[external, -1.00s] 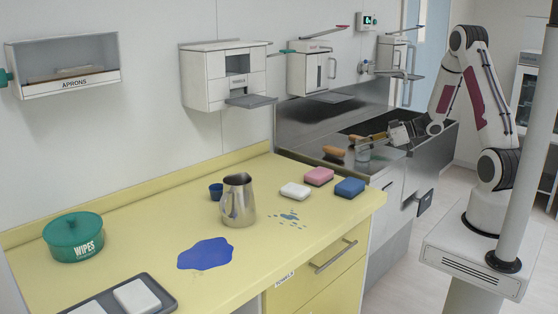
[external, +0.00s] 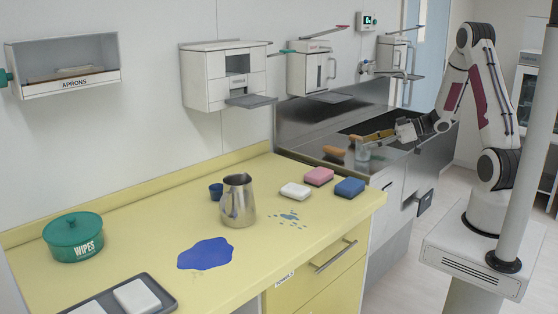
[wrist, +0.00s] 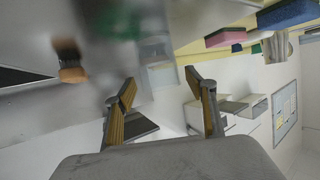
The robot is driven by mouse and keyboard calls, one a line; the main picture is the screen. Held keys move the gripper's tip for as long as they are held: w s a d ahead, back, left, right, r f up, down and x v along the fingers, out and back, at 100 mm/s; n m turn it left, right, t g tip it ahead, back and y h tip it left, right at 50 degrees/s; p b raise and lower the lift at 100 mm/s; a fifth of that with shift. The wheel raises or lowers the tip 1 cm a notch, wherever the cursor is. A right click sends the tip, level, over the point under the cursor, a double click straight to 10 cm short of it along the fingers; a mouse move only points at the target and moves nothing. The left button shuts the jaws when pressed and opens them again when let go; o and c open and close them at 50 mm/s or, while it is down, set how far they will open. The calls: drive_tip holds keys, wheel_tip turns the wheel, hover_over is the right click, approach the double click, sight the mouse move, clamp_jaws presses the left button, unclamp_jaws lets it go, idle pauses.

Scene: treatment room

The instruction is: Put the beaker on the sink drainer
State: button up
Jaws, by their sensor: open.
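The beaker (external: 363,153) is a small clear vessel standing on the steel sink top, near its front edge. In the wrist view a faint see-through shape between the fingertips looks like the beaker (wrist: 160,74), but its outline is blurred. My gripper (external: 374,141) is open, its fingers pointing left, close to the beaker's upper right side. The wrist view shows the two fingers (wrist: 163,88) spread apart. I cannot tell whether they touch the beaker. The steel drainer surface (external: 305,144) lies left of the dark basin (external: 372,124).
Wall cabinets (external: 310,72) hang above the sink.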

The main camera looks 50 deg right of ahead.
drive_tip(key=v, duration=0.9)
drive_tip(key=shift+s, duration=0.15)
idle(0.5)
drive_tip(key=w+d+r+m+h, duration=0.1)
drive_tip(key=w+d+r+h, duration=0.2)
drive_tip(key=w+r+h, duration=0.35)
drive_tip(key=s+a+r+m+h, duration=0.2)
drive_tip(key=s+r+m+h, duration=0.1)
drive_tip(key=s+r+h, duration=0.3)
drive_tip(key=s+a+f+m+g+y, duration=0.1)
drive_tip(key=s+a+g+y, duration=0.4)
drive_tip(key=s+a, duration=1.4)
drive_tip(key=shift+s+f+m+g, duration=0.4)
drive_tip(key=shift+s+m, duration=0.2)
drive_tip(key=shift+s, duration=0.3)
